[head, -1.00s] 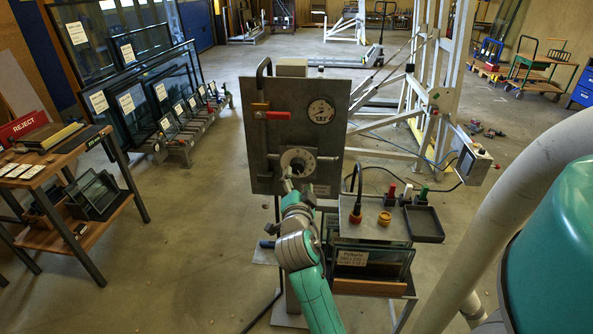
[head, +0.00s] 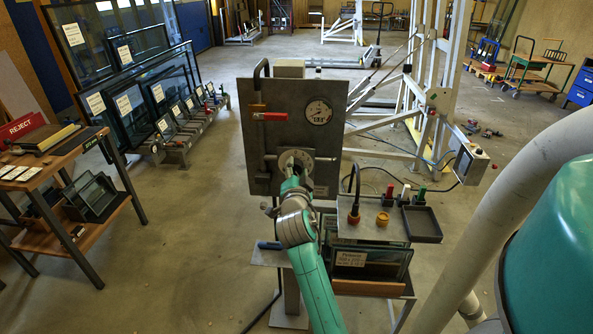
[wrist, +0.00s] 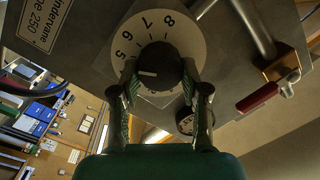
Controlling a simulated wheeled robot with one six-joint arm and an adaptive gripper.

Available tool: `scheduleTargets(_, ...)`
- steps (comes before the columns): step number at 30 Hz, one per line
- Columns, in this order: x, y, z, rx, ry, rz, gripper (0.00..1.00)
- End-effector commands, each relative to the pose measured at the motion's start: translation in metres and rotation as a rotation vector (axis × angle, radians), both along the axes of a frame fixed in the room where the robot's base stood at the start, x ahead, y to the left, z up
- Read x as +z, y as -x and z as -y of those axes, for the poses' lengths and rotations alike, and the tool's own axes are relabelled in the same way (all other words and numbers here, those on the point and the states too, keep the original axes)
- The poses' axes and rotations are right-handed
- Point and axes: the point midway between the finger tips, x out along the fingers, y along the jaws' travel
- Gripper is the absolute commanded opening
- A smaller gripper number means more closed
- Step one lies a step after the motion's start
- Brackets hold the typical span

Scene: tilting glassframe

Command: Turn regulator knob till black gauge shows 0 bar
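The regulator knob (wrist: 159,66) is black and round with a white pointer line, in front of a pale dial plate (wrist: 133,38) numbered around its rim. In the wrist view the pointer faces left, below the 5. My gripper (wrist: 159,72) is open, with one fingertip on each side of the knob. A firm hold on it does not show. In the head view my arm hides the knob, but the dial plate (head: 296,156) shows around the wrist. The wrist view also shows a gauge (wrist: 185,122).
The grey panel (head: 262,180) carries a red-handled lever (head: 271,116) at upper left. A bench with coloured plugs and a black tray (head: 422,224) stands close to the right of my arm. A rack of glass panes is at left. The floor between is clear.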

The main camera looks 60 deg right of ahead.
Motion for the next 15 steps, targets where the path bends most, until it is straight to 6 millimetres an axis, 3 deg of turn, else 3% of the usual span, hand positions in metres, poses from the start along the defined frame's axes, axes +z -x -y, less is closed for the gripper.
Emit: scheduleTargets(15, -0.0001, -0.0002, 0.0001, -0.001, 0.036, -0.093, 0.1)
